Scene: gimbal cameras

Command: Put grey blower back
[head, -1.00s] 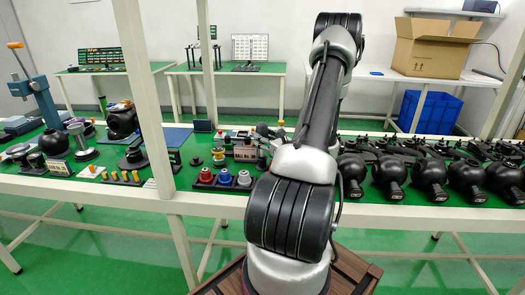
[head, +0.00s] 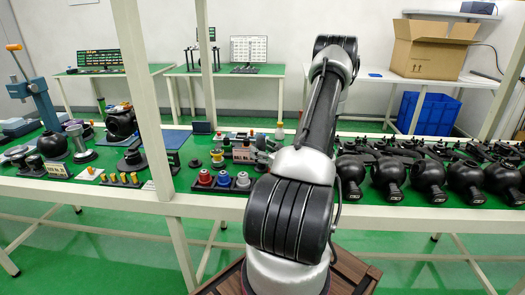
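A small dark tray (head: 215,188) near the table's front edge holds a red blower (head: 205,177), a blue blower (head: 223,178) and a grey blower (head: 243,180), left to right. The grey blower stands at the tray's right end, close to my arm. What looks like my gripper (head: 266,147) shows just left of my arm, behind and to the right of the tray. It is small and partly hidden by the arm, so its fingers and anything between them cannot be made out.
A white post (head: 150,110) rises at the front edge. A cardboard box (head: 432,48) is on a rear table.

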